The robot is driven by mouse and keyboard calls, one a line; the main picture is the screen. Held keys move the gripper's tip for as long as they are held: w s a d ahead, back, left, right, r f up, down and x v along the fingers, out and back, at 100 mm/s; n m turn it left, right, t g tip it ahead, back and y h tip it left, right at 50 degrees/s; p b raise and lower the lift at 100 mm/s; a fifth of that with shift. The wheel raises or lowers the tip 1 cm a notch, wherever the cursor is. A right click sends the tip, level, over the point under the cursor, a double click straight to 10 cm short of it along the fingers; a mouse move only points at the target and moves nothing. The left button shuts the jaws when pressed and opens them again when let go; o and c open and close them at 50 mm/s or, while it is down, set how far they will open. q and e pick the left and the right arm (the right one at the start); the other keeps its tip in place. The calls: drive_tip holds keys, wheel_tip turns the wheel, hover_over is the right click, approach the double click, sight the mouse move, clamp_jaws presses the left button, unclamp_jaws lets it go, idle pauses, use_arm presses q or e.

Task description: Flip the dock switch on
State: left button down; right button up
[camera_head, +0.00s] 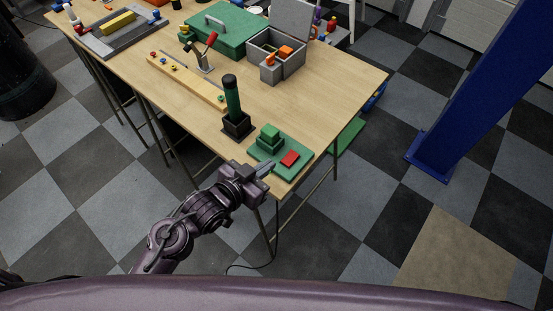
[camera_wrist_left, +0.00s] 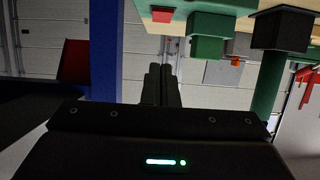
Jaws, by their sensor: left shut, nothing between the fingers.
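My left gripper (camera_head: 267,167) is shut and empty at the table's near edge, beside a green plate (camera_head: 293,145). On the plate are a stepped green block (camera_head: 269,137) and a flat red piece (camera_head: 290,158). In the left wrist view, my shut fingers (camera_wrist_left: 162,84) point forward. The red piece (camera_wrist_left: 162,15) and green block (camera_wrist_left: 208,45) are above them there, apart from the fingers. A small stand with a red-tipped lever (camera_head: 209,46) is farther back on the table. I cannot tell which of these is the dock switch. My right gripper is out of view.
A dark green cylinder (camera_head: 232,97) stands in a black block (camera_head: 237,127) left of the plate. A wooden strip with knobs (camera_head: 186,81), a green case (camera_head: 216,36) and a grey box (camera_head: 291,62) are farther back. A blue post (camera_head: 475,85) stands at the right.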

use_arm(q)
drive_tip(key=s+a, duration=0.1)
drive_tip(key=s, duration=0.1)
drive_tip(key=s+a+b, duration=0.1)
drive_tip(key=shift+s+a+r, duration=0.25)
drive_tip(key=shift+a, duration=0.05)
idle(0.3)
